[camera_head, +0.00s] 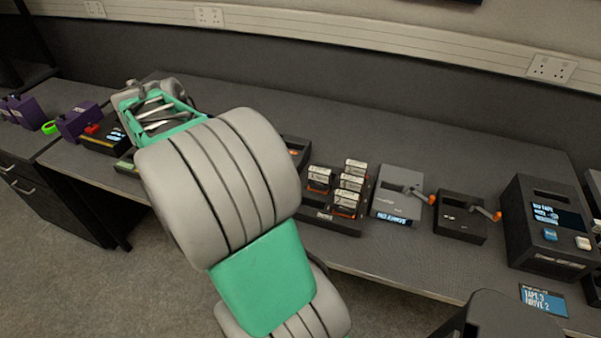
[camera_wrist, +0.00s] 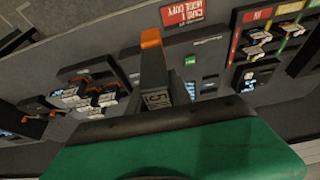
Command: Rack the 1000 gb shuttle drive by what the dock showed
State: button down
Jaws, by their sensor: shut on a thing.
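My gripper (camera_wrist: 156,98) is shut on a dark block with an orange end, which looks like a shuttle drive (camera_wrist: 152,66). A small light label shows on it, too small to read surely. In the head view my arm hides the fingertips and the held drive. A dark rack tray (camera_head: 318,220) stands right of my arm with several white-labelled drives (camera_head: 351,182) upright in it. The tray also shows at the left of the wrist view (camera_wrist: 98,72). A grey dock-like box (camera_head: 399,180) with a lit screen and orange-tipped lever stands right of the tray.
A black box (camera_head: 459,217) with an orange-tipped lever and a larger black device (camera_head: 545,225) with a screen stand further right. Purple boxes (camera_head: 77,122) are at the left. The desk's back strip is clear.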

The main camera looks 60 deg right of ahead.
jog(key=s+d+f+m+g+y+b, duration=0.1)
jog(key=s+d+f+m+g+y, duration=0.2)
jog(key=s+d+m, duration=0.7)
jog(key=s+d+f+m+g+y+b, duration=0.15)
jog(key=s+d+f+m, duration=0.3)
jog(key=s+m, duration=0.55)
jog(key=f+b, duration=0.1)
jog(key=s+f+n+b, duration=0.1)
jog(key=f+b, duration=0.1)
jog(key=f+n+b, duration=0.1)
jog(key=f+b, duration=0.1)
jog(key=shift+s+d+f+g+h, duration=0.15)
jog(key=shift+d+f+g+h, duration=0.1)
jog(key=shift+d, duration=0.15)
jog(key=shift+f+b, duration=0.3)
jog(key=shift+b, duration=0.2)
jog(key=shift+f+b, duration=0.25)
jog(key=shift+b, duration=0.05)
jog(key=shift+f+b, duration=0.4)
jog(key=shift+f+b, duration=1.2)
jog(key=shift+f, duration=0.05)
dwell(0.6)
